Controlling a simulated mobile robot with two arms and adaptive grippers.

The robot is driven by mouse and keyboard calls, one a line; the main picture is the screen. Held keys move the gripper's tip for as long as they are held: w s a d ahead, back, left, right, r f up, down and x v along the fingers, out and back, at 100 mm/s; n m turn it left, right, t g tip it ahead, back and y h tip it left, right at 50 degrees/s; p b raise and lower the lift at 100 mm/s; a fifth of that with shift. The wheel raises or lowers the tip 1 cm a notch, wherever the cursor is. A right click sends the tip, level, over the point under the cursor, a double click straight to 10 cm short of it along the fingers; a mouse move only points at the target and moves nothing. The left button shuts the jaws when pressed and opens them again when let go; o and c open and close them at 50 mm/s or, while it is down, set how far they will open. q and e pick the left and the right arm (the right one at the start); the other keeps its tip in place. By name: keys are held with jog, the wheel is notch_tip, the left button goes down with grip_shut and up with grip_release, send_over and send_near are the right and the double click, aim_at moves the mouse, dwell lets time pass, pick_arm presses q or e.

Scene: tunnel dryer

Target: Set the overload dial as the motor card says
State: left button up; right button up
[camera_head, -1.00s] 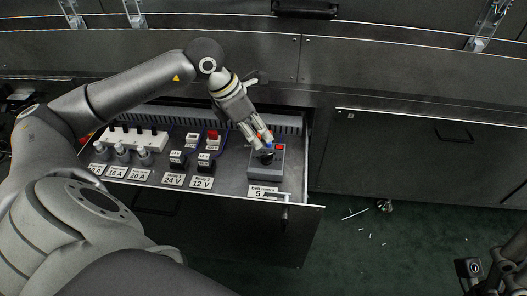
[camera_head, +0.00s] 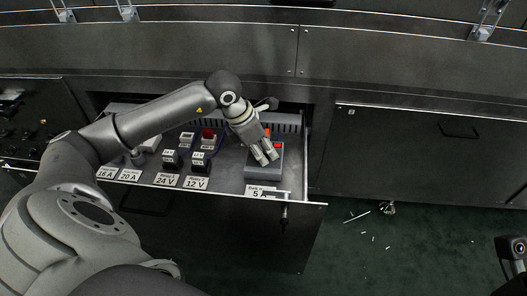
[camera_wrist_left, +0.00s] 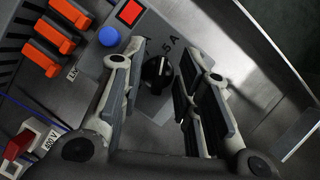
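The overload unit is a grey box (camera_head: 277,165) at the right end of the open drawer. In the left wrist view its black dial (camera_wrist_left: 156,72) has a pale pointer line, with "5 A" marked beside it. A blue button (camera_wrist_left: 109,37) and a red square (camera_wrist_left: 130,12) sit near it. My left gripper (camera_head: 268,157) is over the box, and its fingers hide the dial in the head view. In the left wrist view the gripper (camera_wrist_left: 157,95) is open, fingers either side of the dial with gaps.
The open drawer (camera_head: 225,181) also holds relays (camera_head: 201,163) labelled 24 V and 12 V and fuses labelled 16 A and 20 A. Orange parts (camera_wrist_left: 53,37) stand beside the unit in the wrist view. White bits lie on the green floor (camera_head: 345,235).

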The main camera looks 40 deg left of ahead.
pick_arm(q)
jog(key=shift+c, duration=0.4)
grip_shut()
jog(key=shift+f+m+g+h+p, duration=0.1)
jog(key=shift+m+g+h+p, duration=0.25)
jog(key=shift+m, duration=1.05)
jog(key=shift+s, duration=0.1)
jog(key=shift+o, duration=0.4)
grip_release()
jog(key=v, duration=1.1)
jog(key=shift+r, duration=0.4)
